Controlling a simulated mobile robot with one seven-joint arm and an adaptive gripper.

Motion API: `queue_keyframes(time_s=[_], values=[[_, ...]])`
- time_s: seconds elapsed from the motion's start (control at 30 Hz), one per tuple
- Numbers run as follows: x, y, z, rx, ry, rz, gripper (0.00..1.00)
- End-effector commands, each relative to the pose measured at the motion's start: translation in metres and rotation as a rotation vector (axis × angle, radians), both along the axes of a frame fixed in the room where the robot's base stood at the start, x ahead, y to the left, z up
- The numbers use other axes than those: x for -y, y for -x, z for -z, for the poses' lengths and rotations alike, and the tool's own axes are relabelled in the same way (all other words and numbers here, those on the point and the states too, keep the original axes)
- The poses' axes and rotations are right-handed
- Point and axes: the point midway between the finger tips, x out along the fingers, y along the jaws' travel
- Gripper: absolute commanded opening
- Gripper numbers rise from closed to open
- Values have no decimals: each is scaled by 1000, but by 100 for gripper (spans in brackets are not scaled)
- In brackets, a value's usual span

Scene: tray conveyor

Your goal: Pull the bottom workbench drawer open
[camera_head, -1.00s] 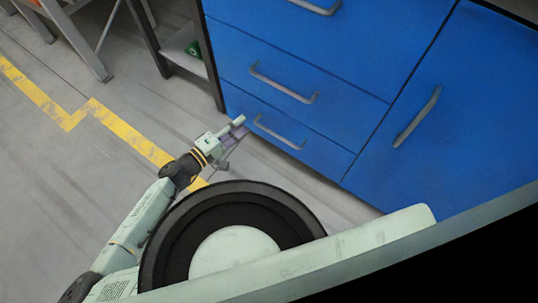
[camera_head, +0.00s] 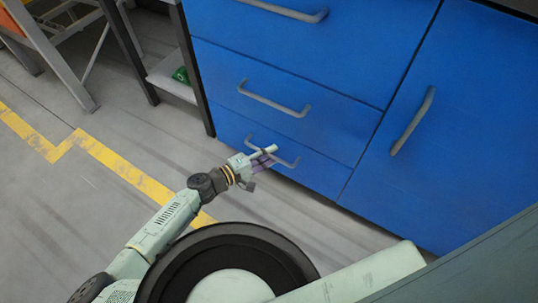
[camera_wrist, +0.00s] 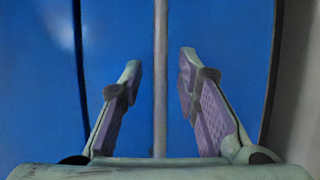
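The bottom drawer (camera_head: 318,174) is the lowest blue front in the workbench's left column, and it looks shut. Its grey bar handle (camera_head: 287,162) is partly hidden by my gripper (camera_head: 268,157). In the wrist view, my gripper (camera_wrist: 160,62) is open, with purple-padded fingers pointing at the blue drawer front (camera_wrist: 220,40). The grey handle bar (camera_wrist: 160,85) runs lengthwise in the gap between the fingers, with blue showing on both sides. Neither finger visibly touches the bar.
Another blue drawer with a grey handle (camera_head: 273,100) is directly above. A blue door with a handle (camera_head: 413,122) is to the right. Open floor (camera_head: 90,190) with a yellow line lies left.

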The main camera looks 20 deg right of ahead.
Motion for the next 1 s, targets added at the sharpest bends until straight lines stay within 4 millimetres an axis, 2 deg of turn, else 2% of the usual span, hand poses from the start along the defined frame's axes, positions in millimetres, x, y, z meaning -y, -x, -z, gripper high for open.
queue_keyframes(time_s=[0.3, 0.73, 1.0], values=[[2, -1, 1, 1, -1, -1, 29], [2, -1, 1, 0, 0, -1, 0], [2, -1, 1, 0, 0, -1, 0]])
